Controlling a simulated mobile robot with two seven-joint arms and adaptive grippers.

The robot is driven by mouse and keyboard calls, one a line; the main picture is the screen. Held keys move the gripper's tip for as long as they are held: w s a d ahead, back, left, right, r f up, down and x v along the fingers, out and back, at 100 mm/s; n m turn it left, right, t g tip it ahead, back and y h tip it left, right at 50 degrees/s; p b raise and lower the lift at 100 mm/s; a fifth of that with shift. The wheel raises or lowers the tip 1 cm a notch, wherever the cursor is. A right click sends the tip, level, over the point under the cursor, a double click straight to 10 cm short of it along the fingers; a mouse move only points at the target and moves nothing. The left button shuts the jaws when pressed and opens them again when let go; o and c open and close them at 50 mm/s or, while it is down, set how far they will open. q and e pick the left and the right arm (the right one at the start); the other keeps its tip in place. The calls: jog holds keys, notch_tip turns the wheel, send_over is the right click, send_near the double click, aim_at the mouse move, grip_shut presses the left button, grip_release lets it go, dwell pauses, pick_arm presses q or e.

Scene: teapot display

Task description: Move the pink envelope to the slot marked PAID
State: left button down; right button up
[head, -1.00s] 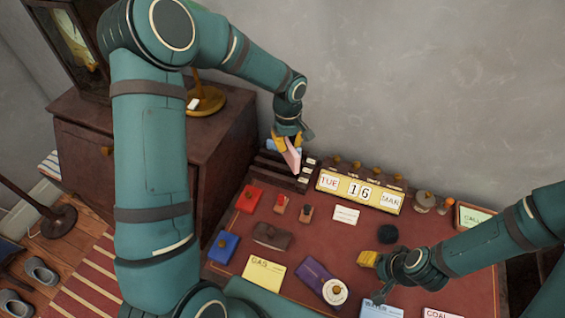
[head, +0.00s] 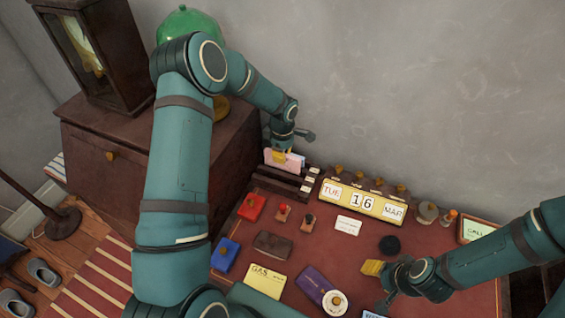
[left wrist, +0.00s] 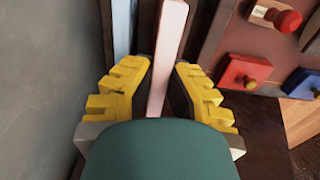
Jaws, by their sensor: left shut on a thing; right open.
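The pink envelope (head: 272,157) is upright at the back of the dark slotted rack (head: 275,182) in the head view. My left gripper (head: 283,154) is shut on it from above. In the left wrist view the pink envelope (left wrist: 168,45) stands edge-on between the yellow fingers (left wrist: 158,80). A light blue envelope (left wrist: 122,28) stands beside it, apart from it. The rack's small white labels (head: 312,172) are too small to read, so I cannot tell which is PAID or how deep the envelope sits. My right gripper (head: 372,267) is open and empty above the desk.
A yellow calendar block (head: 361,202) stands right of the rack. Red (head: 251,207) and blue (head: 226,254) knobbed blocks, stamps (head: 283,213) and a yellow GAS envelope (head: 265,280) lie on the red desktop. The grey wall is close behind the rack.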

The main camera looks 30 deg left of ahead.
aim_at(282, 168)
pick_arm(q)
jog(key=shift+f, duration=1.75)
jog(key=shift+f+b, duration=0.2)
jog(key=shift+b, duration=0.1)
jog(key=c, duration=1.4)
grip_release()
jog(key=shift+r, duration=0.15)
